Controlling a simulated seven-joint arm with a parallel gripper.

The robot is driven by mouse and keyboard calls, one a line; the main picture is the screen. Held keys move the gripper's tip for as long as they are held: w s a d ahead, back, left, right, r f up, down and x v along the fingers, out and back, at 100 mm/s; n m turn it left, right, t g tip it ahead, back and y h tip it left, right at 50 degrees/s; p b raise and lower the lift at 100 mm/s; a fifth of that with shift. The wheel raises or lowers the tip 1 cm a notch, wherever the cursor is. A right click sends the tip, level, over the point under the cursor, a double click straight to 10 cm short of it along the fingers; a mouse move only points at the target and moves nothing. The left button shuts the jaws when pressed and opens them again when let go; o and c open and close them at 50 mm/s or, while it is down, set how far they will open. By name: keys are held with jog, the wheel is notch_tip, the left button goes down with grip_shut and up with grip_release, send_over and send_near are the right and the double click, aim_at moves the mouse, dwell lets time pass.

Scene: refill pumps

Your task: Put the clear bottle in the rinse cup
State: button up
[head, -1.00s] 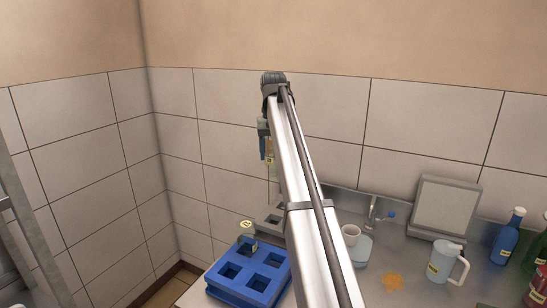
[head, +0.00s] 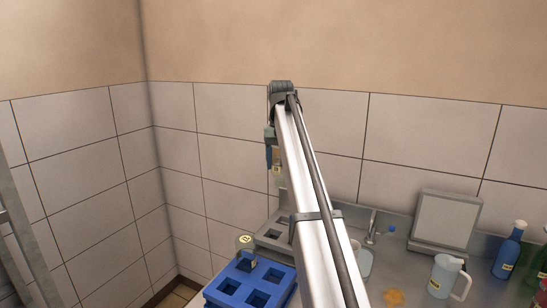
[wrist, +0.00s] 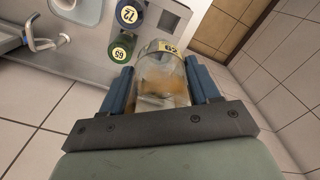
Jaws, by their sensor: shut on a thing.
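My gripper (wrist: 165,95) has blue fingers and is shut on a clear bottle (wrist: 162,78) with a yellow number label and some amber colour showing in it. In the head view the held bottle (head: 277,172) is small and hangs below my gripper (head: 270,152), in front of the tiled wall and above the counter's back left. The rinse cup is not clearly visible in the head view; my arm covers the spot by the tap.
A blue rack (head: 232,293) holds a clear jar (head: 246,246). A grey holder (head: 268,243) stands behind it. Round blue (wrist: 128,14) and green (wrist: 121,48) tops lie near the held bottle.

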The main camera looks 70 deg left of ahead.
jog(key=w+d+f, duration=0.7)
jog(key=w, duration=0.2)
jog(key=w+d+f, duration=0.7)
jog(key=w, duration=0.2)
jog(key=shift+w+d, duration=0.4)
jog(key=shift+f, duration=1.35)
jog(key=shift+f, duration=0.15)
jog(key=shift+f, duration=0.65)
jog(key=shift+f, duration=0.65)
dwell(0.4)
jog(key=o, duration=1.2)
